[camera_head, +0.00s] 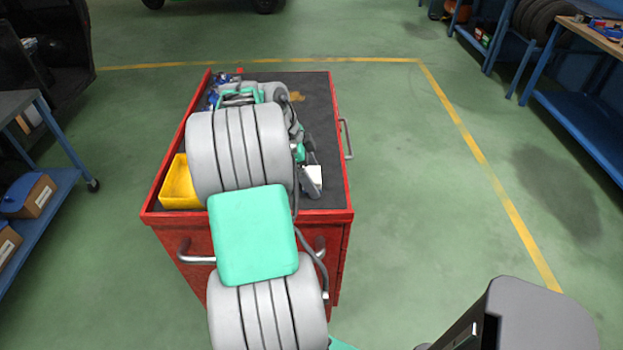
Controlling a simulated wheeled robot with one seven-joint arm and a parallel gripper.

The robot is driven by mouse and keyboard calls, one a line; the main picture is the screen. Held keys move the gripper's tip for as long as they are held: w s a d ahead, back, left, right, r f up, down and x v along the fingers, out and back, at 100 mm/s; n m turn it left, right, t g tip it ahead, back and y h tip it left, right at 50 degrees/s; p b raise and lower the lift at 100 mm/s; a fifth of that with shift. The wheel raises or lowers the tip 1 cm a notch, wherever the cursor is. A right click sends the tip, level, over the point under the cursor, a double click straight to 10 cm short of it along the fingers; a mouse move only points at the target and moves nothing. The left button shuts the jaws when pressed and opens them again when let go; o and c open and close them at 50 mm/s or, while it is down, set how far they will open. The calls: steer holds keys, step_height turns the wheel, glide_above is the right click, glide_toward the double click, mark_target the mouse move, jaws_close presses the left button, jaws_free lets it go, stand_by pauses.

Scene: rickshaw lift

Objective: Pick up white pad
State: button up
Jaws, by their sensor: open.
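A small white piece, which looks like the white pad (315,174), shows at the right side of the red cart's dark top. My gripper (308,182) is at the same spot, mostly hidden behind my own arm, with only grey parts of it showing beside the white piece. It is open. I cannot tell whether the fingers touch the pad or stand above it.
The red tool cart (343,190) has a dark top with a raised rim. A yellow bin (178,186) sits at its front left. Small blue items (213,97) lie at the back left. A workbench (585,38) stands far right, a blue shelf cart (60,185) left. Floor around the cart is clear.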

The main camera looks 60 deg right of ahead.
mark_target(316, 174)
steer(key=shift+c, duration=0.4)
steer(key=c, duration=1.4)
steer(key=shift+o, duration=0.2)
steer(key=shift+r, duration=0.1)
step_height(316, 174, up, 3)
steer(key=shift+w+f, duration=0.1)
steer(key=w+r+p, duration=0.9)
steer(key=w+r, duration=0.1)
steer(key=w, duration=0.4)
